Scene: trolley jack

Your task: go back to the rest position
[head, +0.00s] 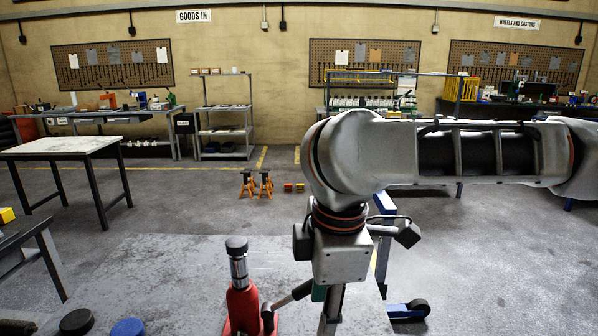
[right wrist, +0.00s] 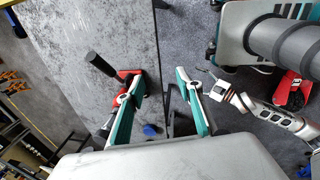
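My right arm comes in from the right in the head view, and its gripper (head: 331,322) hangs pointing down, cut off by the bottom edge. In the right wrist view its teal fingers (right wrist: 161,84) are spread apart with nothing between them. A red bottle jack (head: 241,306) with a black cap stands on the grey worktop to the left of the gripper; it also shows in the right wrist view (right wrist: 127,76), partly behind one finger. My left arm is absent from the head view. A silver arm of mine shows at the right of the wrist view; its gripper end (right wrist: 219,86) is too small to read.
The grey worktop (head: 180,262) lies in front, with a black disc (head: 76,321) and a blue disc (head: 127,327) at its lower left. A light-topped table (head: 62,147) stands at left. Orange jack stands (head: 257,183) are on the floor beyond.

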